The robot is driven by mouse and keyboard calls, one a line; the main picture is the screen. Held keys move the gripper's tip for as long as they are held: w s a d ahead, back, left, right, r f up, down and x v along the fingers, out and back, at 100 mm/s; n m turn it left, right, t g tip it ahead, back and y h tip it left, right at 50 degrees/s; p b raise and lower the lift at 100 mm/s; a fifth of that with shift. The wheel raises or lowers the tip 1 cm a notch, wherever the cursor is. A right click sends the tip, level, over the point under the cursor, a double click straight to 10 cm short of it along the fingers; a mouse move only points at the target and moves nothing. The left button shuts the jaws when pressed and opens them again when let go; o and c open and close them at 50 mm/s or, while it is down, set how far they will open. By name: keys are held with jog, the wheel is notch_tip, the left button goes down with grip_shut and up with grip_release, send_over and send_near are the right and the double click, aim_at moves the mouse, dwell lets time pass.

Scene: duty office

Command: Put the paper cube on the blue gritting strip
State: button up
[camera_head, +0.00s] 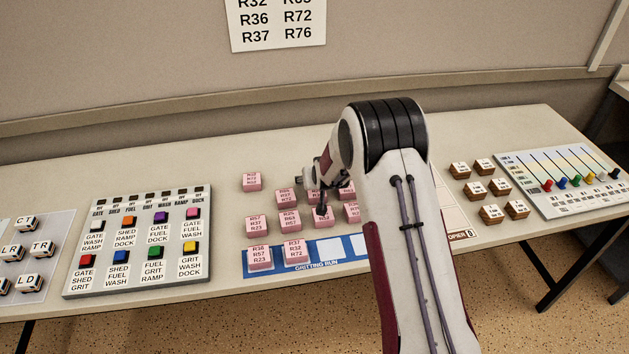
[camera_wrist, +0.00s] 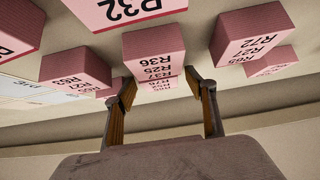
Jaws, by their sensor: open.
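Several pink paper cubes with printed codes stand in loose rows on the table; one of them (camera_head: 252,182) is apart at the back left. The blue gritting strip (camera_head: 345,261), marked GRITTING RUN, lies in front of them. Two pink cubes, a left one (camera_head: 259,257) and a right one (camera_head: 297,251), stand on its left part; pale squares show bare to their right. My gripper (camera_head: 322,209) is low among the cubes. In the wrist view my gripper (camera_wrist: 162,84) is open, with a pink cube (camera_wrist: 154,48) in line with the gap between its fingers; contact cannot be told.
A grey button panel (camera_head: 140,240) lies left of the strip, with a lettered key board (camera_head: 38,265) farther left. Brown blocks (camera_head: 490,190) and a slider panel (camera_head: 565,180) lie right. My arm hides the strip's right end. A code sheet (camera_head: 275,22) hangs on the wall.

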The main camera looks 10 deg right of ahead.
jog(key=c, duration=1.3)
jog(key=shift+r, duration=0.2)
jog(key=shift+c, duration=0.2)
notch_tip(320, 180, up, 10)
jog(key=shift+f, duration=0.2)
